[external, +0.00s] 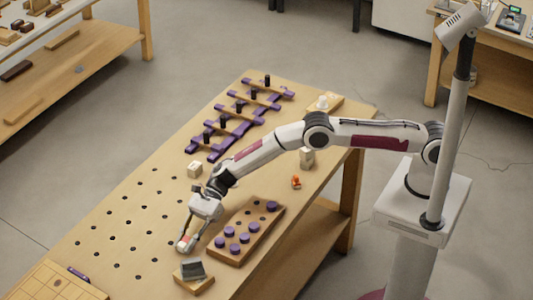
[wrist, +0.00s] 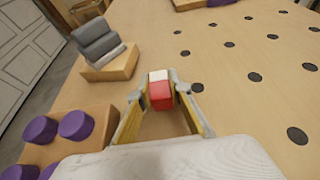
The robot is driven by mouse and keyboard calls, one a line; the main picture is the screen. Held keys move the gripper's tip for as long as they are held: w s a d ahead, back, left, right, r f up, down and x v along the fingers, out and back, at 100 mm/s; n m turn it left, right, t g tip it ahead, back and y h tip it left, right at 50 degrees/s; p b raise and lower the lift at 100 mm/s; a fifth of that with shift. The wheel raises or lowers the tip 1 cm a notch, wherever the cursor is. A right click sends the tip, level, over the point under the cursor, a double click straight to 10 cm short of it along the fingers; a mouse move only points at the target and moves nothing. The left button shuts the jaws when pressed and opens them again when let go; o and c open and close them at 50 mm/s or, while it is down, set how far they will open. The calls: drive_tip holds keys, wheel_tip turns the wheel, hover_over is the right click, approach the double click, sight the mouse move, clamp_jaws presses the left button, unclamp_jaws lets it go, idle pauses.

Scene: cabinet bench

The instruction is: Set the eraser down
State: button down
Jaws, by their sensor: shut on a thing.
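The eraser is a small red and white block (wrist: 160,90) between my fingertips in the wrist view. In the external view it shows as a small pale and reddish end (external: 183,243) low over the bench. My gripper (external: 186,242) is shut on it, and it also shows in the wrist view (wrist: 161,95) with one finger on each side of the block. Whether the block touches the bench top (external: 150,215) is hard to tell. It is beside the area of dark holes.
A wooden block with a grey piece (external: 194,271) stands close to my gripper. A wooden tray with purple pegs (external: 240,236) lies to its right. A purple rack (external: 240,118) stands at the far end. A gridded board (external: 55,284) lies at the near left. The holed bench area is clear.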

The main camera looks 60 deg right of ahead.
drive_tip(key=shift+f, duration=0.1)
idle(0.3)
drive_tip(key=c, duration=1.8)
unclamp_jaws()
drive_tip(key=shift+c, duration=0.2)
drive_tip(key=shift+d+r, duration=0.35)
drive_tip(key=shift+d, duration=0.1)
drive_tip(key=shift+v, duration=5.5)
drive_tip(key=shift+f, duration=0.1)
